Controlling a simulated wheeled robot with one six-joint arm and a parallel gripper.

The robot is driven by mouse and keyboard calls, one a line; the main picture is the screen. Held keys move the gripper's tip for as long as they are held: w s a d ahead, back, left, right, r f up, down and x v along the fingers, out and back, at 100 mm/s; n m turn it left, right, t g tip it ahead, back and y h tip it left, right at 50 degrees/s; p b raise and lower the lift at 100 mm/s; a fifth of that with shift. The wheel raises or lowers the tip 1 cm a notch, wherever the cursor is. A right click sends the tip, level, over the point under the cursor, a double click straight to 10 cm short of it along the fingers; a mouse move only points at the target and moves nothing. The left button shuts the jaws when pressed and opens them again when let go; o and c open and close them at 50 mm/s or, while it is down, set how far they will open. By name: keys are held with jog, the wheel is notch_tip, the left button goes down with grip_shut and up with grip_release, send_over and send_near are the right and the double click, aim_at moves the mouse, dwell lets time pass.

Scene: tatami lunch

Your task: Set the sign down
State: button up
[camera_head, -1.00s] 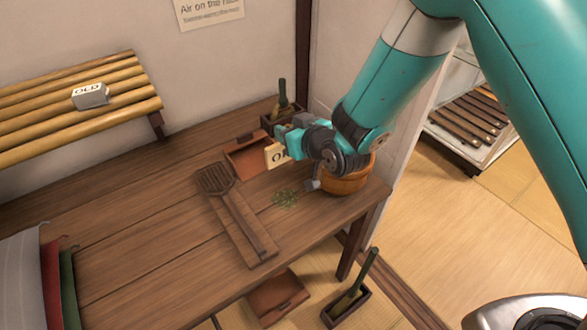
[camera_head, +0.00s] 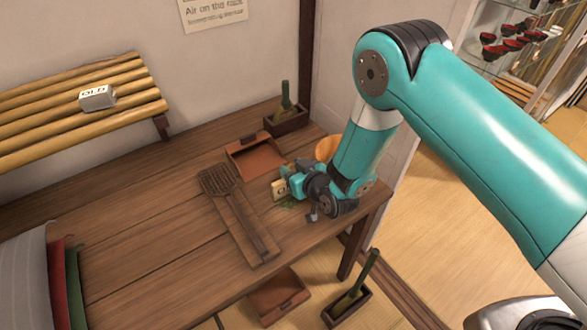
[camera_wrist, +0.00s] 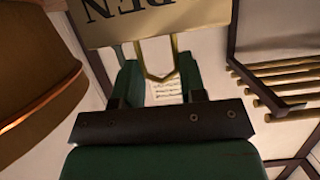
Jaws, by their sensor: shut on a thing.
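A small cream sign (camera_head: 279,190) with dark letters is held in my gripper (camera_head: 286,186), low over the wooden table (camera_head: 150,225), near its right end. In the wrist view the sign (camera_wrist: 150,22) shows part of its lettering, upside down, beyond the dark green fingers of my gripper (camera_wrist: 160,75). A brass-coloured bracket shape shows between the fingers. The gripper is shut on the sign. I cannot tell whether the sign's lower edge touches the table.
A wooden board with a slotted head (camera_head: 238,213) lies left of the sign. A brown dustpan-like tray (camera_head: 256,160) and a box with a green-handled brush (camera_head: 286,120) stand behind. A wooden tub (camera_head: 327,148) is mostly hidden by my arm. An OLD block (camera_head: 97,98) sits on the bamboo rack.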

jog(key=shift+f, duration=0.2)
jog(key=o, duration=1.1)
jog(key=shift+r, duration=0.15)
